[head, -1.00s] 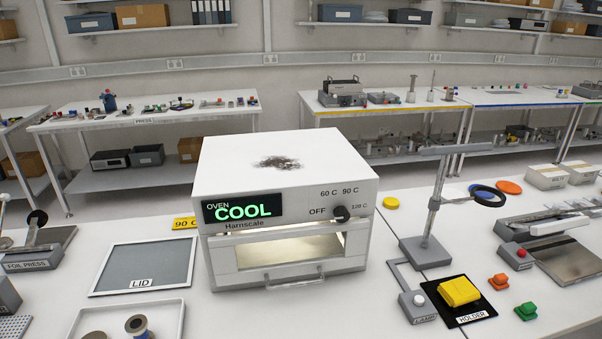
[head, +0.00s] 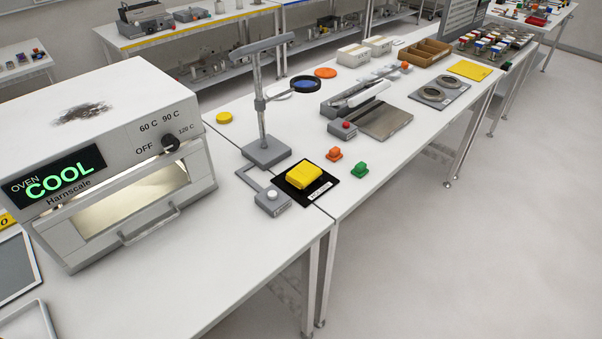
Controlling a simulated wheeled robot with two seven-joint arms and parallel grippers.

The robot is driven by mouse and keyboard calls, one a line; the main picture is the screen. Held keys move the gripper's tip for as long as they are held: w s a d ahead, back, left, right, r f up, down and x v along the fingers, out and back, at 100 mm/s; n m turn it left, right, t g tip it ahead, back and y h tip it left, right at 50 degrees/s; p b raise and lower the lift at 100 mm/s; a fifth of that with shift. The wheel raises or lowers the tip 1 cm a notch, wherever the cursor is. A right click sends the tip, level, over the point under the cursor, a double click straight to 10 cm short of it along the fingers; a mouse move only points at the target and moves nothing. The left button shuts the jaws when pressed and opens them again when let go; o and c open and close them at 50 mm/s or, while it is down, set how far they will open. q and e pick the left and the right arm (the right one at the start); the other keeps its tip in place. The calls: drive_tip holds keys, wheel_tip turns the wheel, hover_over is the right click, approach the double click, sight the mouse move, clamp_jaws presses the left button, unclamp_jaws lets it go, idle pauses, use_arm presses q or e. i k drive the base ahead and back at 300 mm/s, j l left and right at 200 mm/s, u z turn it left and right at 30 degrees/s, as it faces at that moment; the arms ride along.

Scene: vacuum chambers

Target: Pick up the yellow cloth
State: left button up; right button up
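A flat yellow sheet (head: 470,70), which looks like the yellow cloth, lies near the far right end of the long white table. It has a few small dark marks on it. A thick yellow block (head: 305,175) sits on a black holder plate (head: 318,192) near the table's front edge. Neither of my grippers is in view.
The white oven (head: 110,130) reading COOL fills the left. A lamp stand with magnifier (head: 262,110), a grey device with a metal plate (head: 380,122), orange (head: 334,154) and green (head: 360,170) knobs and a wooden tray (head: 427,52) share the table. Open floor (head: 480,260) lies right.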

sight(305, 173)
drive_tip(key=l+u, duration=0.2)
drive_tip(key=l, duration=0.35)
drive_tip(key=l+u, duration=0.2)
drive_tip(key=l, duration=0.35)
drive_tip(key=l+u, duration=0.2)
drive_tip(key=l, duration=0.35)
drive_tip(key=k+l+u, duration=0.15)
drive_tip(key=l, duration=0.35)
drive_tip(key=l+u, duration=0.2)
drive_tip(key=l, duration=0.35)
drive_tip(key=k, duration=0.05)
